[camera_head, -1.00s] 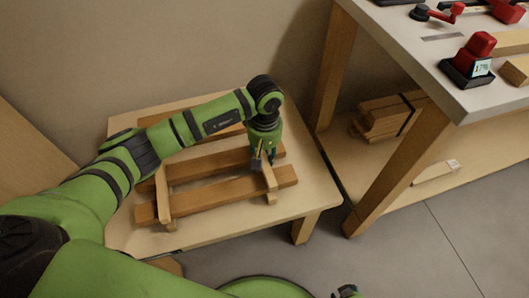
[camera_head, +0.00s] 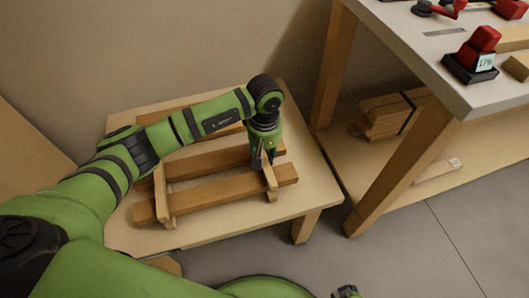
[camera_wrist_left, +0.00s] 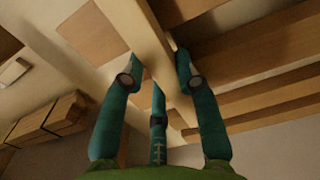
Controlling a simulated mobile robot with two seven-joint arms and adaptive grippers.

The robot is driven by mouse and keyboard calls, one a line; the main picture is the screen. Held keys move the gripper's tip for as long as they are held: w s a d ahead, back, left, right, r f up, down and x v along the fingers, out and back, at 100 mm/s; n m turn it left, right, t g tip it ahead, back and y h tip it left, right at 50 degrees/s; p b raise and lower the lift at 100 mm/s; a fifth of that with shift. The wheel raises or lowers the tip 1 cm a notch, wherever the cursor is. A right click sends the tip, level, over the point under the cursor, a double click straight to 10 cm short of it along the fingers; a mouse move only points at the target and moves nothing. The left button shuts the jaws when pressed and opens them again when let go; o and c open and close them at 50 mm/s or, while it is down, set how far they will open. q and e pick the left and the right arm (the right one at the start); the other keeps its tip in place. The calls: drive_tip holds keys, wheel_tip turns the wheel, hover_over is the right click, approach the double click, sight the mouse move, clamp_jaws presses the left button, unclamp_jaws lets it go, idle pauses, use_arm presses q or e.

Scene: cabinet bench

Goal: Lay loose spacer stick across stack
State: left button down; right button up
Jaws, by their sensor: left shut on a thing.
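A light spacer stick (camera_head: 271,184) lies across the brown boards near the right end of the stack on the low table. My left gripper (camera_head: 262,160) reaches down from above and is shut on this stick. In the left wrist view the stick (camera_wrist_left: 148,45) runs between the fingers of the gripper (camera_wrist_left: 155,75). A second light stick (camera_head: 161,194) lies across the boards near their left end. The front board (camera_head: 225,192) and the board behind it (camera_head: 205,163) run side by side under the sticks. My arm partly hides another board at the back.
The low table (camera_head: 220,225) has bare room at its front edge. A taller workbench (camera_head: 420,55) stands to the right with red tools (camera_head: 477,50) on top. Strapped wood pieces (camera_head: 385,115) and a loose light piece (camera_head: 437,172) lie on its lower shelf.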

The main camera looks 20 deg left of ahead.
use_arm(q)
drive_tip(key=shift+f, duration=0.1)
idle(0.5)
drive_tip(key=c, duration=0.8)
unclamp_jaws()
drive_tip(key=shift+c, duration=0.2)
drive_tip(key=shift+c, duration=0.6)
wheel_tip(320, 180, up, 10)
drive_tip(key=p, duration=0.5)
